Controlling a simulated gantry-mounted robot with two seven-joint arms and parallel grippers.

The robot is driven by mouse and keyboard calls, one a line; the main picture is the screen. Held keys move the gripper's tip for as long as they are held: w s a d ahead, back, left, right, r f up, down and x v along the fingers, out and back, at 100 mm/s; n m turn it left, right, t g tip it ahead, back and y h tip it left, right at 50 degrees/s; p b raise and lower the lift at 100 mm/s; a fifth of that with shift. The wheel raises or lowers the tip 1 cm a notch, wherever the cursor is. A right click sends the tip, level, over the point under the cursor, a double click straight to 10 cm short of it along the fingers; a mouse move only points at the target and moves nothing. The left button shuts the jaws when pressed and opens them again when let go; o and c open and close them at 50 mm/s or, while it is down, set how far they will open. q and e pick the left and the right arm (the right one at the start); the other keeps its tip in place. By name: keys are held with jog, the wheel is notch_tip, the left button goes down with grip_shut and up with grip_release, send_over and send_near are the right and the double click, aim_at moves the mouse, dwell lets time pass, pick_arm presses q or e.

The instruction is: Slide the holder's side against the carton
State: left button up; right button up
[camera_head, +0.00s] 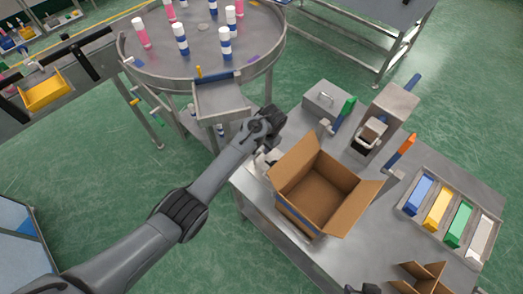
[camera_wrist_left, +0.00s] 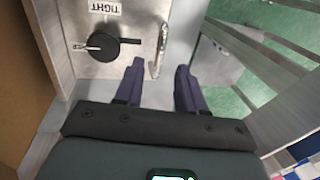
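The open cardboard carton (camera_head: 312,195) stands on the metal table with its flaps spread. Its brown side also shows at the left of the left wrist view (camera_wrist_left: 20,85). My left gripper (camera_head: 263,157) is just left of the carton, near the table's left edge. In the left wrist view its two dark fingers (camera_wrist_left: 157,85) are apart, with nothing gripped between them. A metal plate with a black knob (camera_wrist_left: 107,45) and a "TIGHT" label lies beyond the fingers, with a metal handle (camera_wrist_left: 159,52) beside it. I cannot tell which part is the holder.
A grey lidded box (camera_head: 327,100) and a press-like machine (camera_head: 385,115) stand behind the carton. A tray of coloured blocks (camera_head: 452,212) is at right, cardboard dividers (camera_head: 422,278) at front. A round table (camera_head: 205,45) with cans is at the back. A dark part, possibly my right gripper, shows at the bottom edge.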

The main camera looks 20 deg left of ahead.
aim_at(261, 152)
pick_arm(q)
jog(key=shift+w+a+f+b, duration=0.1)
jog(key=shift+a+f+b, duration=0.15)
jog(key=shift+f, duration=0.85)
jog(key=shift+w+a+f+b, duration=0.1)
jog(key=shift+a+f+b, duration=0.1)
jog(key=shift+f, duration=0.9)
jog(key=shift+c, duration=0.3)
grip_shut()
jog(key=shift+d, duration=0.1)
